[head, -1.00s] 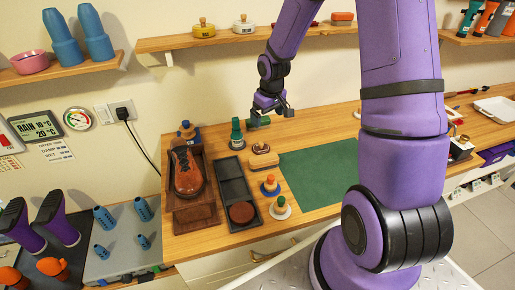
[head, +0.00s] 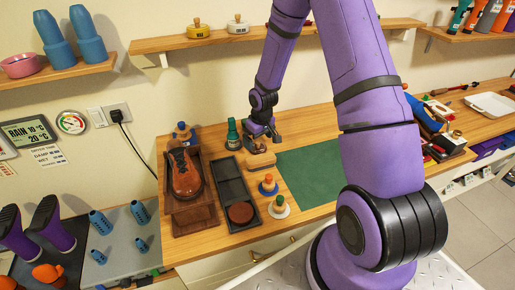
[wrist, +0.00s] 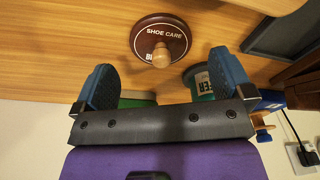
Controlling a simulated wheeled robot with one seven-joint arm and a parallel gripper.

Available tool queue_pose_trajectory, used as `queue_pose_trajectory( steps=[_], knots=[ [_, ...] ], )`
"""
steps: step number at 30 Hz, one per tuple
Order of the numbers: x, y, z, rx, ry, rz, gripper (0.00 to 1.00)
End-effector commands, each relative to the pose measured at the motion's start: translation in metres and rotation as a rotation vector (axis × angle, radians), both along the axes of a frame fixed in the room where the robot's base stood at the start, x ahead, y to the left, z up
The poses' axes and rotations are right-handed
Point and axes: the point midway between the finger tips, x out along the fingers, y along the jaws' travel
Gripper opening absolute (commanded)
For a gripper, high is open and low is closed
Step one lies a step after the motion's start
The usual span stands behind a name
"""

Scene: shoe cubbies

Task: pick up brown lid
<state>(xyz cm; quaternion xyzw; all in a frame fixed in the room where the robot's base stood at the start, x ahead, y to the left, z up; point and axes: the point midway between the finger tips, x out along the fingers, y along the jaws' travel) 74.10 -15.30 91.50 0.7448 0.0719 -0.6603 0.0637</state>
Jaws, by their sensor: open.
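The brown lid (wrist: 174,28) is round with a light wooden knob and "SHOE CARE" lettering. It lies on the wooden worktop beyond my fingertips in the wrist view. In the head view the lid (head: 257,147) is small and partly hidden beneath my gripper (head: 264,141), behind a tan wooden block. In the wrist view my gripper (wrist: 164,68) is open, with its blue fingers apart and nothing between them. The knob is between the fingers' lines in the picture, and I see no contact.
A green bottle (head: 233,134) stands close left of my gripper. A dark tray (head: 232,185) with a brown disc, a shoe (head: 185,174) on a stand and two knobbed pieces are nearby. The green mat (head: 310,175) to the right is clear.

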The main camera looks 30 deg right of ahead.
Motion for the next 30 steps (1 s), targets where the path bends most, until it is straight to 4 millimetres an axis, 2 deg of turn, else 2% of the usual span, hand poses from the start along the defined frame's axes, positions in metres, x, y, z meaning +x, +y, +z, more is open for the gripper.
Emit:
queue_pose_trajectory(
  steps=[3, 6, 15, 17, 22, 30],
  knots=[
    [0.002, 0.003, -0.017, 0.001, 0.002, 0.0, 0.99],
    [0.004, 0.002, -0.025, 0.0, 0.0, 0.0, 0.99],
    [0.004, 0.002, -0.028, 0.0, -0.001, 0.001, 0.99],
    [0.004, 0.002, -0.028, 0.0, -0.001, 0.0, 0.87],
    [0.004, 0.002, -0.028, 0.0, -0.001, 0.0, 0.48],
    [0.004, 0.002, -0.028, 0.0, -0.001, 0.0, 0.47]
  ],
)
